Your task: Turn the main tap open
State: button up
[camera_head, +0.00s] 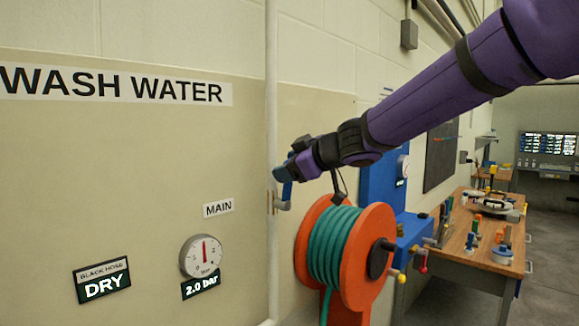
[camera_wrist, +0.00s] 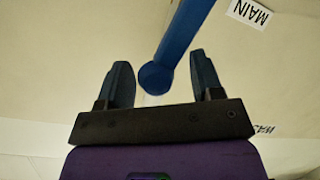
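The main tap has a blue lever (camera_head: 287,193) on a white vertical pipe (camera_head: 271,110), beside the "MAIN" label (camera_head: 218,208). The lever points up from its pivot, roughly along the pipe. My gripper (camera_head: 284,172) is at the upper end of the lever. In the wrist view the round end of the lever (camera_wrist: 157,78) lies between the two blue fingers of my gripper (camera_wrist: 161,80). A gap shows on each side of it, so the fingers are open around it. In the head view the fingers partly hide the lever's top.
A pressure gauge (camera_head: 203,257) above a "2.0 bar" display and a "DRY" sign (camera_head: 103,280) are on the wall to the left. An orange hose reel (camera_head: 376,225) with green hose stands close to the right below my arm. A workbench (camera_head: 460,242) is farther right.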

jog(key=v, duration=1)
jog(key=shift+s+d, duration=0.25)
jog(key=shift+d, duration=0.05)
jog(key=shift+r, duration=0.1)
